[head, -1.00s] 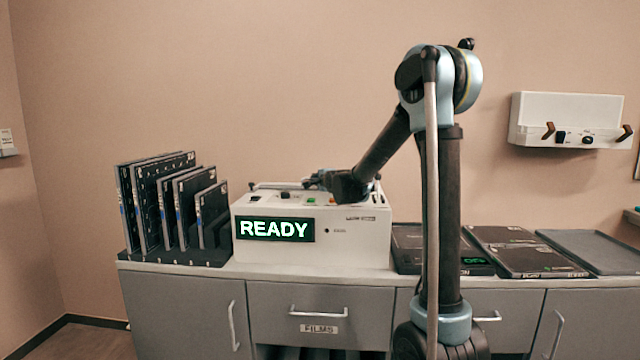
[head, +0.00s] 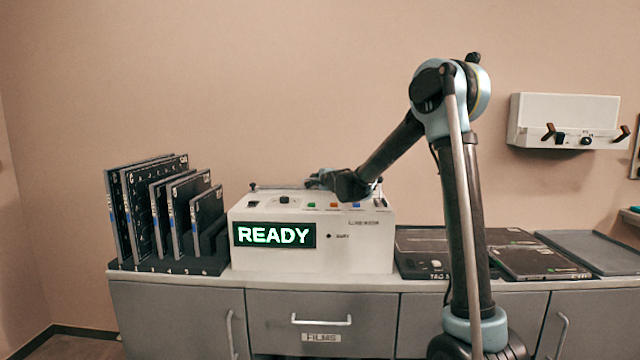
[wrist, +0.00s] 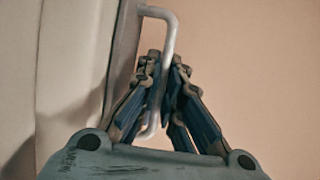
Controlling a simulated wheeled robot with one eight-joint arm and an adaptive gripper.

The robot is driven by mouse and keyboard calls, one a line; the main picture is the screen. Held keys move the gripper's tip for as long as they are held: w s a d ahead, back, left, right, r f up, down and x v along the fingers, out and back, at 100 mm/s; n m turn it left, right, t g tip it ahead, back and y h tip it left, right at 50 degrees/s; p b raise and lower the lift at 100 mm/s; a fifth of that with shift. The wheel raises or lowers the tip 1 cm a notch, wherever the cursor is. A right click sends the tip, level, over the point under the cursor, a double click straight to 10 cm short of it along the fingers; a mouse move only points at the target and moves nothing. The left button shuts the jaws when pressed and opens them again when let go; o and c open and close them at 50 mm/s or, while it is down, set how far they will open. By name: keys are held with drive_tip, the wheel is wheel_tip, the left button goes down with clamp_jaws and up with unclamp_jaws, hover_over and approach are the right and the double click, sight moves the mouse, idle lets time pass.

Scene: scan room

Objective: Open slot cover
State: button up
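The white machine (head: 345,245) with a green READY display (head: 273,234) stands on the counter. My gripper (head: 318,181) is low over the back of its top, and its fingertips are hard to make out in the head view. In the wrist view, a grey bar handle (wrist: 169,32) sticks out from a panel edge (wrist: 124,50), which seems to be the slot cover. The fingers (wrist: 165,68) are drawn together with the bar between them and look closed on it. Most of the cover is hidden in the head view, so its angle cannot be told.
A black rack of upright plates (head: 160,210) stands left of the machine. Dark flat cassettes (head: 535,262) and a grey tray (head: 590,250) lie to the right. Coloured buttons (head: 334,205) line the machine's top. A white wall unit (head: 567,108) hangs at the right.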

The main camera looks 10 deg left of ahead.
drive_tip(key=shift+o, duration=0.8)
drive_tip(key=shift+f, duration=0.15)
drive_tip(key=v, duration=1.2)
drive_tip(key=shift+w+d, duration=0.1)
